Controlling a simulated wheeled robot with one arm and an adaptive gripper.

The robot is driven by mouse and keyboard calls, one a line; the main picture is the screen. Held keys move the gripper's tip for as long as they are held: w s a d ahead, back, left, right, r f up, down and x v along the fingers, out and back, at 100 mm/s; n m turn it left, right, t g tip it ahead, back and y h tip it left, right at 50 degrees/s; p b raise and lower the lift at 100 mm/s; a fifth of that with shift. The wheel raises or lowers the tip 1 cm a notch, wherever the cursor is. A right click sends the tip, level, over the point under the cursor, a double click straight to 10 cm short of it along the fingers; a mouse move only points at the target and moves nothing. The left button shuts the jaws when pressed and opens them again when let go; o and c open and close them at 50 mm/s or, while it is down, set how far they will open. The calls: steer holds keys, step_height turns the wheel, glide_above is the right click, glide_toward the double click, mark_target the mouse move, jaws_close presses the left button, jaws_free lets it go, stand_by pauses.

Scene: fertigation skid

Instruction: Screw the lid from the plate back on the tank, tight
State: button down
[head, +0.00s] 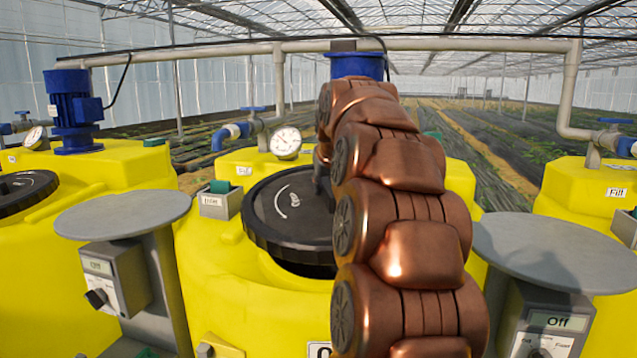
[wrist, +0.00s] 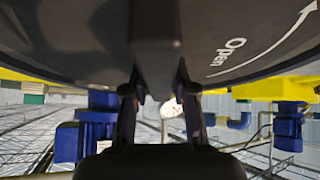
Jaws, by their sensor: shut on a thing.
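The black round lid (head: 290,215) is over the opening of the middle yellow tank (head: 225,270) in the head view. A dark gap shows under its front edge, and the lid looks raised above the opening; its far right side is hidden by my arm. In the wrist view the lid's underside or top face (wrist: 245,45) fills the upper part, with the word Open and a curved white arrow. My gripper (wrist: 155,92) is shut on the lid's central bar (wrist: 155,45). In the head view my arm mostly hides the gripper.
Round grey plates stand at left (head: 125,213) and right (head: 555,250), both empty. A left control box (head: 110,278) and a right one (head: 545,330) read Off. A pressure gauge (head: 286,142) and pipework (head: 450,45) stand behind the tank. Another yellow tank with a black lid (head: 22,190) is at left.

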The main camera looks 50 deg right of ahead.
steer(key=shift+d+f+b, duration=0.15)
steer(key=shift+f+b, duration=0.05)
steer(key=shift+f, duration=0.65)
steer(key=shift+d+f+b, duration=0.15)
steer(key=shift+f, duration=0.65)
steer(key=shift+s+f+b, duration=0.1)
steer(key=shift+f+b, duration=0.45)
steer(key=shift+b, duration=0.25)
stand_by(0.5)
steer(key=shift+d+f+b, duration=0.15)
steer(key=shift+f+b, duration=1)
steer(key=shift+f, duration=0.05)
stand_by(1.4)
stand_by(0.4)
steer(key=c, duration=0.8)
jaws_free()
steer(key=shift+c, duration=0.2)
steer(key=shift+o, duration=0.3)
steer(key=shift+f, duration=0.1)
steer(key=shift+o, duration=1.3)
